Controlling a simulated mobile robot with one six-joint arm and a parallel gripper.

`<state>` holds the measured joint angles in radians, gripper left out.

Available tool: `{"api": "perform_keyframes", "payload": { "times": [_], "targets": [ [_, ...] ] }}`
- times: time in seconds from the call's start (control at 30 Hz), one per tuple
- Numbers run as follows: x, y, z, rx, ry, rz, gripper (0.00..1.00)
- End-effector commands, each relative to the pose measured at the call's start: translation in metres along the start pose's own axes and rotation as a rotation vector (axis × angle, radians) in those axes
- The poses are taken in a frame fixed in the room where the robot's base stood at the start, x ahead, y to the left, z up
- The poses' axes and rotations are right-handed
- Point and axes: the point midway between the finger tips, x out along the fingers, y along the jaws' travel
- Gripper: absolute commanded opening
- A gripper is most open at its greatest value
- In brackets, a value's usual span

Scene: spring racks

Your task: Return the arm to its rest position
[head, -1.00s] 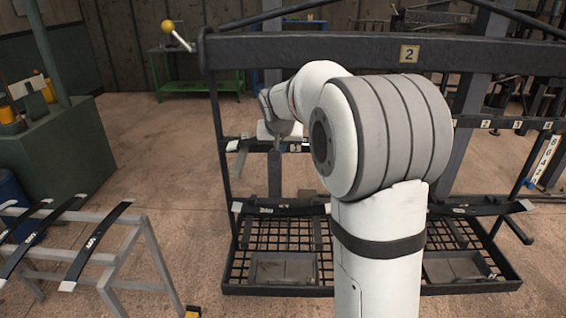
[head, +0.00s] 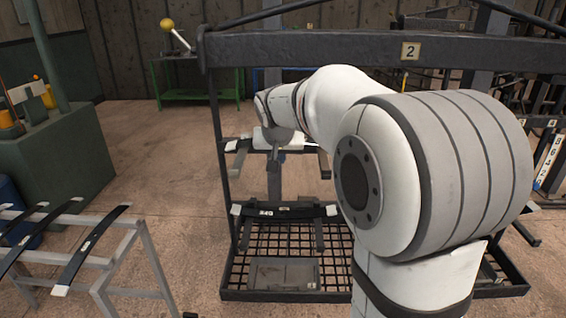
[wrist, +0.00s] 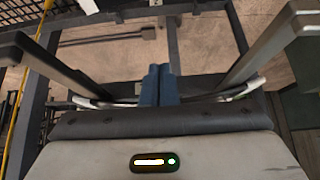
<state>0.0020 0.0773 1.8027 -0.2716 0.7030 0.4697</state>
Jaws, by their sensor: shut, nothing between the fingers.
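My white arm fills the right middle of the head view, its large grey-banded joint in front of the rack (head: 300,50). The forearm reaches back and left, ending at a grey wrist in the rack's opening. In the wrist view my gripper (wrist: 159,72) shows two blue fingers side by side, shut with nothing between them. In the head view I cannot make out the fingers clearly. The wrist view shows dark rack bars on both sides of the fingers.
A dark leaf spring (head: 285,211) with pale ends lies on the rack's lower bar, above a mesh base. More springs (head: 88,243) rest on a grey stand at left. A green table (head: 200,93) stands behind. Floor between stand and rack looks clear.

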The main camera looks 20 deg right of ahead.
Motion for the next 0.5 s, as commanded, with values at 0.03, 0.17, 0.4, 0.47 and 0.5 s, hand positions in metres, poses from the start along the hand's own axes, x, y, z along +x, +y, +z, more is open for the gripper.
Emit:
{"api": "perform_keyframes", "payload": {
  "times": [0.03,0.17,0.4,0.47,0.5],
  "targets": [
    [0.0,0.0,0.0,0.0,0.0,0.0,0.0],
    [-0.007,0.003,0.012,-0.012,-0.014,-0.002,0.0],
    [-0.05,0.028,0.117,-0.113,-0.14,-0.031,0.0],
    [-0.061,0.035,0.152,-0.147,-0.181,-0.045,0.0],
    [-0.067,0.039,0.174,-0.169,-0.206,-0.055,0.0]
  ]
}}
